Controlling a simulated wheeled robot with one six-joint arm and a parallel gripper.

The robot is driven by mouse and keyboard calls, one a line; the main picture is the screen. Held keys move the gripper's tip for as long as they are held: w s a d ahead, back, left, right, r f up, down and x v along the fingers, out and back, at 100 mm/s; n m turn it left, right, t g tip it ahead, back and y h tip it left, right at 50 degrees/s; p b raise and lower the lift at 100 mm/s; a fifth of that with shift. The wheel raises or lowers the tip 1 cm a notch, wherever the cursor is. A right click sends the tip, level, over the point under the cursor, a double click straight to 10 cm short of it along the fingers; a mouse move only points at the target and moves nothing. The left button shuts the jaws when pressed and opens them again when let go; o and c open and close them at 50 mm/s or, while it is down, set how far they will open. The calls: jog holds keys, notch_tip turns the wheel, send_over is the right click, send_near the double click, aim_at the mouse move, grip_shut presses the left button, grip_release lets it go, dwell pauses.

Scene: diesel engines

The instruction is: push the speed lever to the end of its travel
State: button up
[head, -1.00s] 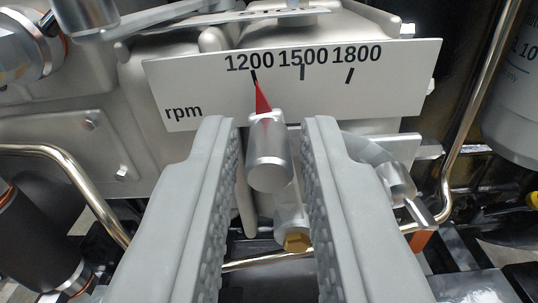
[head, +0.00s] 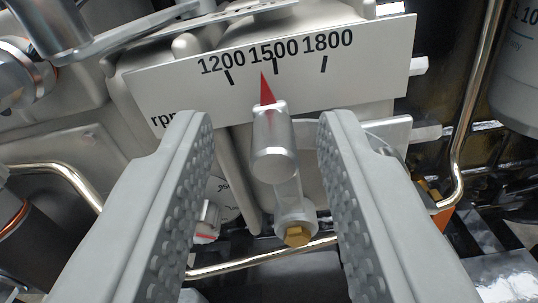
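The speed lever is a short silver cylinder knob (head: 274,145) on an arm that pivots at a brass bolt (head: 297,236) below. Its red pointer (head: 267,90) stands between the 1200 and 1500 marks, nearer 1500, on the white rpm scale plate (head: 375,75). The scale reads 1200, 1500 and 1800 from left to right. My gripper (head: 265,135) is open, with one grey ridged finger on each side of the knob. There is a visible gap between the knob and each finger in this view.
A brass-coloured pipe (head: 455,150) runs down the right side, and another bends at the left (head: 60,170). A white filter canister (head: 518,80) stands at the upper right. A silver rod and bracket (head: 130,40) lie at the upper left. Engine casing backs the plate.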

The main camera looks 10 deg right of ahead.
dwell(0.7)
jog(key=shift+w+a+n, duration=0.1)
jog(key=shift+a+n, duration=0.05)
jog(key=shift+n, duration=0.25)
jog(key=shift+s+a, duration=0.2)
jog(key=v, duration=1.7)
jog(key=s+r+n+y, duration=0.1)
jog(key=s+r+y, duration=0.1)
jog(key=r, duration=0.7)
jog(key=s+r+n+y, duration=0.1)
jog(key=s+r, duration=0.3)
jog(key=r, duration=0.6)
jog(key=shift+s+a+r+t+y, duration=0.2)
jog(key=shift+s+r+t+y, duration=0.1)
jog(key=shift+s+y, duration=0.15)
jog(key=shift+c, duration=0.2)
